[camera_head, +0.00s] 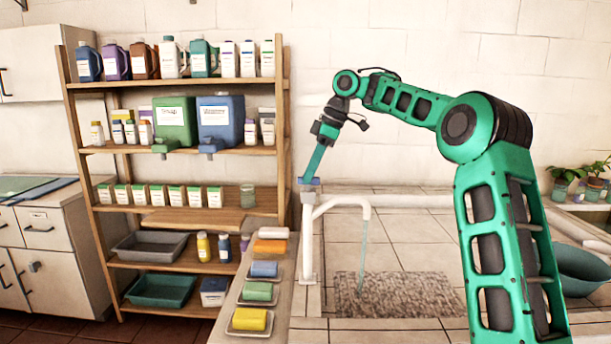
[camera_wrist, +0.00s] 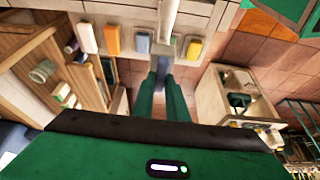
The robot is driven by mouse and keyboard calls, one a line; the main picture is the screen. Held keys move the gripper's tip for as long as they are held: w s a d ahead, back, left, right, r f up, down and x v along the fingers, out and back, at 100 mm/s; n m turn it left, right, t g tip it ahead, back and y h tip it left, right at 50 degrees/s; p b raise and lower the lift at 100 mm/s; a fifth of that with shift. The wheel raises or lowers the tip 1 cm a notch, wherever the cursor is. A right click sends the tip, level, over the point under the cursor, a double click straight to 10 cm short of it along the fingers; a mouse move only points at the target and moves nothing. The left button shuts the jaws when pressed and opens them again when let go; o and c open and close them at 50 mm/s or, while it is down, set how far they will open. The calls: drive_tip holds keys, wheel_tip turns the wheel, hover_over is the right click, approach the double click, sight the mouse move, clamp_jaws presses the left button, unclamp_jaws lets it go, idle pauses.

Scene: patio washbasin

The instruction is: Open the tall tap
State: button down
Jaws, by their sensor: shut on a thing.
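The tall tap (camera_head: 308,240) is a white post with a curved spout, standing at the left edge of the washbasin. A thin stream of water (camera_head: 364,250) falls from its spout onto the basin floor. My gripper (camera_head: 310,176) reaches down onto the tap's top and is shut on the handle (camera_head: 308,183), which looks small and blue-grey. In the wrist view my fingers (camera_wrist: 165,66) are close together at the handle (camera_wrist: 162,49), with the white tap (camera_wrist: 170,14) just beyond. The fingers hide part of the handle.
Several coloured soaps on dishes, one yellow (camera_head: 249,319), line the ledge left of the tap. A wooden shelf (camera_head: 180,148) with bottles and tubs stands behind them. A teal bowl (camera_head: 580,268) is at the right. The basin floor around the speckled patch (camera_head: 400,294) is clear.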

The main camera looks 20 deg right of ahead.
drive_tip(key=shift+w+d, duration=0.2)
drive_tip(key=shift+d, duration=0.2)
drive_tip(key=c, duration=1.8)
unclamp_jaws()
drive_tip(key=shift+o, duration=0.3)
drive_tip(key=shift+a, duration=0.15)
drive_tip(key=v, duration=1)
drive_tip(key=shift+r, duration=0.3)
